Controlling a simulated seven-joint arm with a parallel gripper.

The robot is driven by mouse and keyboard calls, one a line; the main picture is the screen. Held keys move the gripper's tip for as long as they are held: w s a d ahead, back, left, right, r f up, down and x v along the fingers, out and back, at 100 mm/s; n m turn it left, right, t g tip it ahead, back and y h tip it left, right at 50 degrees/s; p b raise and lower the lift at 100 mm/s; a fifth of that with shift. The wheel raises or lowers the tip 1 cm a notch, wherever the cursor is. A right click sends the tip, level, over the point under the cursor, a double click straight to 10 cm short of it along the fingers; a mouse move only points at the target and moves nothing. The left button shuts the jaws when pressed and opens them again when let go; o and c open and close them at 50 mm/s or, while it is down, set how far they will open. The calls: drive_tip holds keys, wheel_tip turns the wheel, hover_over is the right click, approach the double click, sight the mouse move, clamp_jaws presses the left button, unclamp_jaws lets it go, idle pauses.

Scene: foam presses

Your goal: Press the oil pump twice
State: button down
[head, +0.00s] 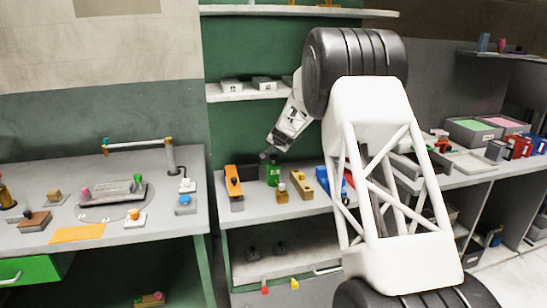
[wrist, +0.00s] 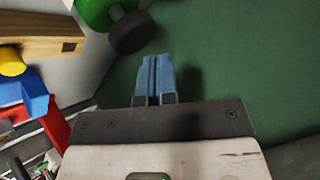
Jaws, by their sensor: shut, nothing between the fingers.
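A green bottle-like thing (head: 273,176), which looks like the oil pump, stands on the middle bench near the green back wall. In the wrist view its green body (wrist: 94,12) is cut off by the top edge, with a dark round head (wrist: 131,32) nearest me. My gripper (head: 265,156) is at the upper side of the pump in the head view. In the wrist view my blue fingers (wrist: 154,70) are together and empty, a little to the right of the dark head. I cannot tell whether they touch it.
An orange-topped block (head: 233,181) stands left of the pump. A small yellow-brown piece (head: 282,192) and a tan wooden block (head: 301,185) are to its right, with a blue thing (head: 347,182) beyond. A shelf (head: 247,93) with grey boxes hangs above. The green wall (wrist: 250,70) is close behind.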

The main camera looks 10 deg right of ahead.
sight(275, 156)
drive_tip(key=shift+r, duration=2.5)
drive_tip(key=shift+s+a+r, duration=0.15)
drive_tip(key=shift+s+r, duration=0.15)
drive_tip(key=shift+s, duration=0.05)
drive_tip(key=s+a+r+n+g, duration=0.1)
drive_tip(key=s+a+r, duration=0.25)
drive_tip(key=s, duration=0.85)
drive_tip(key=s+a+r+n+g, duration=0.15)
drive_tip(key=s+r, duration=0.25)
drive_tip(key=s, duration=0.8)
drive_tip(key=s+a+r+n+g, duration=0.15)
drive_tip(key=s+a+r, duration=0.25)
drive_tip(key=s, duration=0.8)
drive_tip(key=s+f+n+g, duration=0.1)
drive_tip(key=s+f, duration=0.3)
drive_tip(key=s, duration=1.5)
drive_tip(key=s+a+f+n+g+h, duration=0.1)
drive_tip(key=s+f, duration=0.3)
drive_tip(key=s, duration=1.6)
drive_tip(key=shift+a+n+g, duration=0.2)
drive_tip(key=shift+n+g, duration=0.1)
drive_tip(key=shift+n, duration=0.5)
